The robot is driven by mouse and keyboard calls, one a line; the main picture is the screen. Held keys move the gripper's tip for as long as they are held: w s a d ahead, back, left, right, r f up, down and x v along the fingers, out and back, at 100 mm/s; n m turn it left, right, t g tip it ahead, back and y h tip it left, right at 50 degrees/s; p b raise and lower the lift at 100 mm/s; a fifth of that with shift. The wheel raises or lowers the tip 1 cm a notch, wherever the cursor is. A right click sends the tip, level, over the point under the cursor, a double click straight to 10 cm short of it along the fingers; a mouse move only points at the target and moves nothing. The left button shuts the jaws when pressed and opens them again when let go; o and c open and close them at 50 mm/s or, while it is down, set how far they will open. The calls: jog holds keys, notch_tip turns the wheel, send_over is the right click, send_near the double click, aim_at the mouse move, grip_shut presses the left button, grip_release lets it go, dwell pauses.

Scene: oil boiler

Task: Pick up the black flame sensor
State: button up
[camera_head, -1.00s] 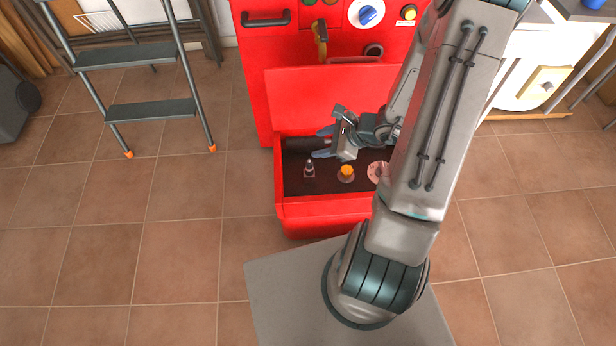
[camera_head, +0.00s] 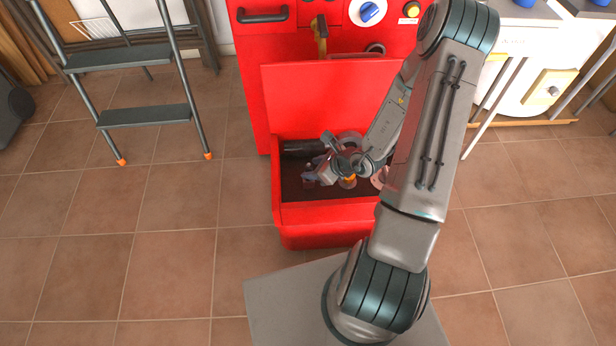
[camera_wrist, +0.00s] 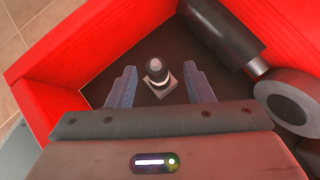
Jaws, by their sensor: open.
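The flame sensor (camera_wrist: 157,72) shows in the wrist view as a small piece with a dark rounded top, a pale ring and a square grey base. It stands on the dark floor of the red open box. My gripper (camera_wrist: 160,86) is open, with one blue finger on each side of the sensor and a visible gap to both. I cannot tell how far the fingertips are above the floor. In the head view my gripper (camera_head: 309,172) is inside the box at its left part and hides most of the sensor.
The red box (camera_head: 325,215) has walls close around my gripper. A black cylinder (camera_wrist: 222,32) and a grey ring (camera_wrist: 288,101) lie to the right in the wrist view. An orange-topped part (camera_head: 349,180) is beside my wrist. A step ladder (camera_head: 145,115) stands left.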

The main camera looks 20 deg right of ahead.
jog(key=x, duration=0.1)
jog(key=b+x, duration=0.2)
jog(key=x, duration=0.1)
jog(key=shift+s+f, duration=0.3)
jog(key=shift+w+a+f, duration=0.2)
jog(key=shift+w+f, duration=0.05)
jog(key=shift+w, duration=0.05)
grip_shut()
jog(key=shift+r, duration=0.1)
